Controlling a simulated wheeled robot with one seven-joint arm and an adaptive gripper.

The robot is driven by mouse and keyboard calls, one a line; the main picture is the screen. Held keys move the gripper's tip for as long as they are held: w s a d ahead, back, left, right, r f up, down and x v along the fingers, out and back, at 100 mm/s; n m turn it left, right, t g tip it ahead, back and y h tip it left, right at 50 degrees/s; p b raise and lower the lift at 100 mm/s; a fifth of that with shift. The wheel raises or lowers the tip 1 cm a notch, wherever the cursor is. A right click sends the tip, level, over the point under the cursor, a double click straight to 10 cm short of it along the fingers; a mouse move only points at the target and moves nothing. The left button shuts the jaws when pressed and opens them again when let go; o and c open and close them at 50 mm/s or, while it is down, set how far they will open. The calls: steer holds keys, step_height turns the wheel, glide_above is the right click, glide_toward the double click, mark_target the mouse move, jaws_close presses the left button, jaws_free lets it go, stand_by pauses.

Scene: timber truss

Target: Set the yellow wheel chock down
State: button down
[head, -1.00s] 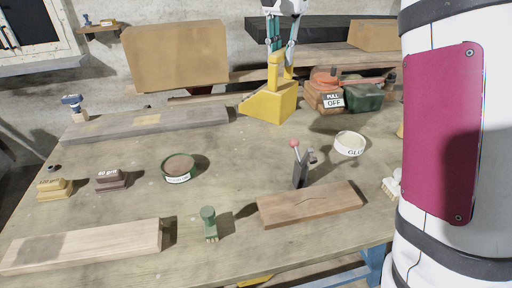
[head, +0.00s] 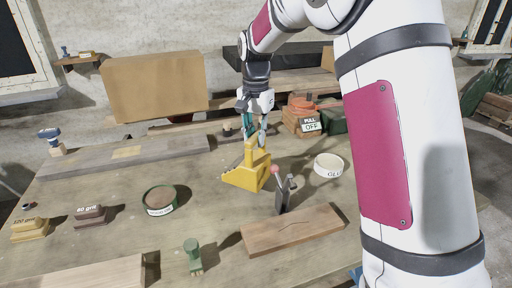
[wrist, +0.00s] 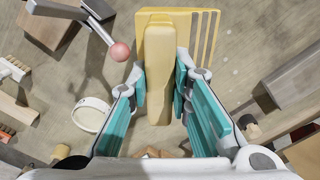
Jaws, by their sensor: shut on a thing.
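The yellow wheel chock (head: 247,174) is near the middle of the workbench in the head view, its wedge pointing left. My gripper (head: 256,140) comes down on it from above. In the wrist view the teal fingers of my gripper (wrist: 160,82) are shut on the chock's raised handle, one on each side. The chock (wrist: 203,40) shows there with its ribbed slope at the upper right. I cannot tell whether its underside touches the bench.
A toggle clamp with a pink knob (head: 275,169) stands close to the chock's right, behind a brown board (head: 293,231). A round white tub (head: 328,166) is farther right. A green-rimmed round tin (head: 159,201) is left, with bare bench (head: 215,205) between. A grey plank (head: 90,165) lies behind.

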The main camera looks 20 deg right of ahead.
mark_target(256, 160)
steer(key=shift+f+p, duration=0.35)
steer(key=shift+f, duration=1.55)
steer(key=c, duration=1.8)
jaws_free()
steer(key=shift+f, duration=0.2)
steer(key=shift+c, duration=0.2)
steer(key=o, duration=0.4)
steer(key=shift+r, duration=0.1)
